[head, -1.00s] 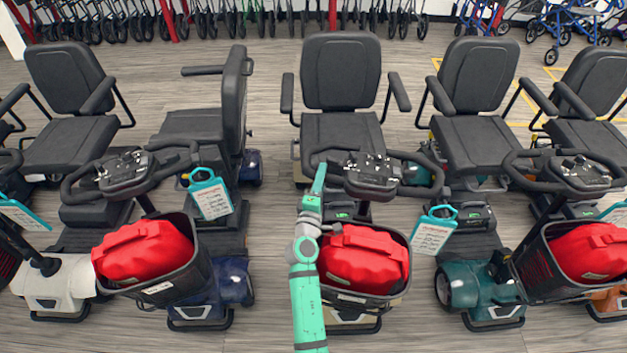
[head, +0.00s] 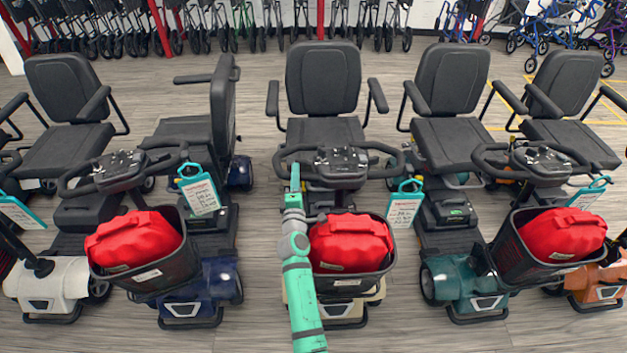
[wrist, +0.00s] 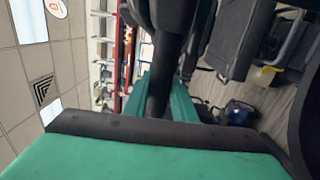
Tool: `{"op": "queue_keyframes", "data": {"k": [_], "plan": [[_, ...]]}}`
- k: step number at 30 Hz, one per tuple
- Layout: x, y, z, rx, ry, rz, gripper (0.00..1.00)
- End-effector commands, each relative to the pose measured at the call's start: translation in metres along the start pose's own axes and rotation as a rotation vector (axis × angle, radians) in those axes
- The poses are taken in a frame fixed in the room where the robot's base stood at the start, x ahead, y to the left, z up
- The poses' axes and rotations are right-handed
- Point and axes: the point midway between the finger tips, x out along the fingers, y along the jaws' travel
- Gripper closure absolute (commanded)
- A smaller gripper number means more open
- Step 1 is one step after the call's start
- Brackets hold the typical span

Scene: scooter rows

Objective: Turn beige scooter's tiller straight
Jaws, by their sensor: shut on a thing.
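The beige scooter is the middle one, with a beige front body (head: 330,311) low behind my arm. Its tiller (head: 342,165) has a dark console and looped handlebars, which look about level and square to the seat (head: 325,131). A red bag (head: 350,243) sits in the front basket (head: 352,286). My green gripper (head: 294,178) reaches up to the left side of the handlebar and is shut on it. In the wrist view a dark bar (wrist: 166,75) runs between the green fingers. The exact contact is partly hidden.
A blue scooter (head: 198,291) with its seat turned sideways stands at the left. A teal scooter (head: 455,279) stands at the right, its tiller turned. A teal-framed tag (head: 404,204) hangs by the beige scooter's right handlebar. Walkers line the back wall.

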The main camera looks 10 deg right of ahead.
Motion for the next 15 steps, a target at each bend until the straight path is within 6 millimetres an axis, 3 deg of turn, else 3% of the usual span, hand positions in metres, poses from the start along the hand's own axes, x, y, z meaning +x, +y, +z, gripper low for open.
{"op": "queue_keyframes", "data": {"k": [11, 12, 14, 15], "plan": [[0.0004, -0.0033, -0.0093, 0.0, 0.016, -0.005, 1.0], [0.0004, -0.0033, -0.0095, 0.0, 0.016, -0.005, 0.71], [0.0004, -0.003, -0.0098, 0.0, 0.017, -0.004, 0.57], [0.0005, -0.0025, -0.0101, 0.0, 0.018, -0.004, 0.57]]}}
